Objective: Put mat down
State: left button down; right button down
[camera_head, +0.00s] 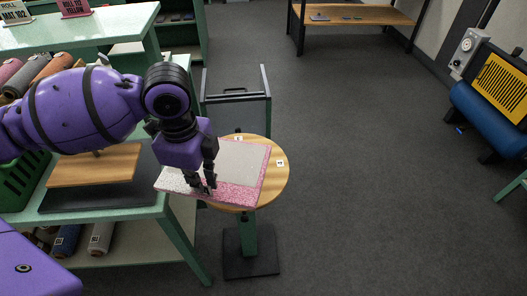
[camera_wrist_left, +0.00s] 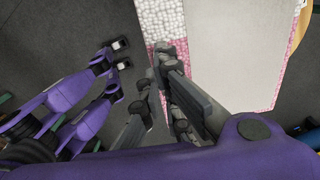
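The mat (camera_head: 237,190) is a flat rectangle with pink and white tufted pile and a large smooth pale panel. It lies over the round wooden tabletop (camera_head: 280,178) and sticks out past its left and near edges. Whether it rests fully on the top I cannot tell. My left gripper (camera_head: 204,188) is at the mat's near left part. In the left wrist view, the fingers (camera_wrist_left: 160,65) are close together at the edge of the mat (camera_wrist_left: 235,50), one on each side, and look shut on it.
A green bench (camera_head: 120,222) with a wooden board (camera_head: 95,165) and rolls stands at the left. A dark cart (camera_head: 237,112) stands behind the round table. A yellow and blue machine (camera_head: 500,90) is at the far right. The floor between is clear.

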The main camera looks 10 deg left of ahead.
aim_at(217, 165)
pick_arm(q)
jog(key=shift+s+a+f+m, duration=0.2)
jog(key=shift+f+m, duration=0.25)
jog(key=shift+m, duration=0.65)
jog(key=shift+a+f+m, duration=0.15)
jog(key=shift+m, duration=1.05)
jog(key=shift+w+f, duration=0.15)
jog(key=shift+m, duration=0.3)
jog(key=w+f, duration=0.1)
jog(key=w, duration=0.2)
jog(key=w+f+b, duration=0.1)
jog(key=w, duration=0.2)
jog(key=w+f, duration=0.2)
jog(key=w, duration=0.1)
jog(key=shift+w+a+f, duration=0.1)
jog(key=w+f, duration=0.2)
jog(key=w+f+b, duration=0.1)
jog(key=w+f, duration=0.1)
jog(key=f, duration=0.1)
jog(key=shift+w+f, duration=0.25)
jog(key=shift+f, duration=0.05)
notch_tip(217, 165, down, 3)
jog(key=shift+a+f, duration=0.1)
pick_arm(e)
jog(key=shift+d+f, duration=0.2)
jog(key=shift+f, duration=0.25)
jog(key=shift+d+f, duration=0.2)
jog(key=shift+f, duration=0.25)
